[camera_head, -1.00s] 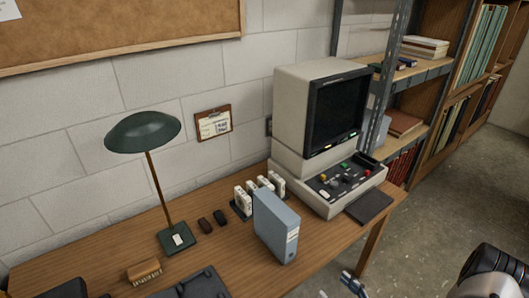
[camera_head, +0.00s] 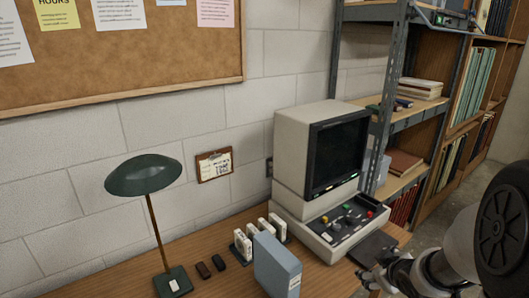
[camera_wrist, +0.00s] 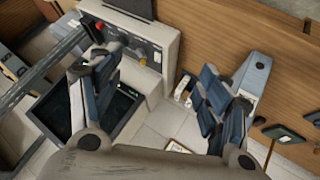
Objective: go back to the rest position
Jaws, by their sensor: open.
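My gripper (camera_head: 366,278) is at the lower right of the head view, in front of the desk's right end. In the wrist view its two fingers (camera_wrist: 155,95) are spread wide with nothing between them. Past the fingers the wrist view shows the control panel of the beige terminal (camera_wrist: 128,42), part of the desk (camera_wrist: 205,25) and the white wall. The gripper looks apart from everything, though its exact distance from the terminal is hard to tell.
The beige terminal (camera_head: 295,160), a blue-grey binder (camera_head: 277,268), a green lamp (camera_head: 144,176) and small dark items stand on the desk (camera_head: 110,284). A metal shelf unit (camera_head: 391,85) is behind the gripper. Floor at the right is partly hidden by my arm.

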